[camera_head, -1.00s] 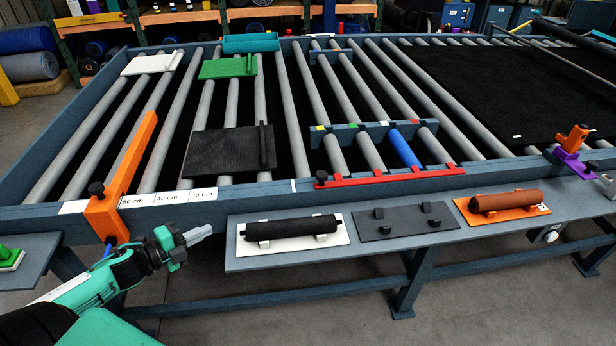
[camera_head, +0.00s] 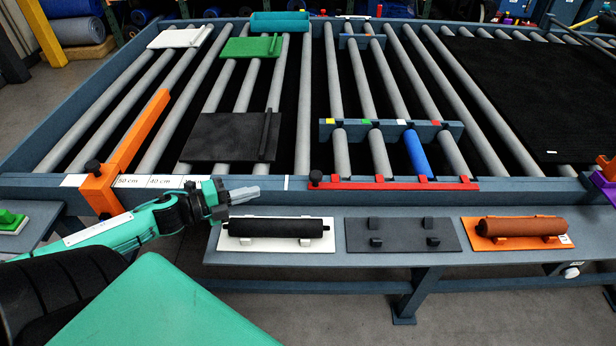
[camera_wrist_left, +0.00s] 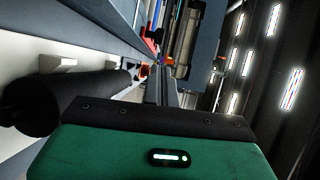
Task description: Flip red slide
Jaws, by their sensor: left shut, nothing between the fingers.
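The red slide (camera_head: 395,185) is a long flat bar with small raised tabs. It lies along the front rail of the roller frame, with a black knob (camera_head: 316,177) at its left end. My left gripper (camera_head: 252,194) is shut and empty. It points right, just left of the red slide and apart from it, near the front rail and by the black roller's white plate. In the left wrist view the green gripper body (camera_wrist_left: 160,155) fills the bottom. My right gripper is not in view.
A black roller (camera_head: 275,228) on a white plate, an empty dark grey plate with pegs (camera_head: 403,236) and a brown roller (camera_head: 522,227) on an orange plate sit on the front shelf. An orange stop (camera_head: 126,155) stands on the left of the frame.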

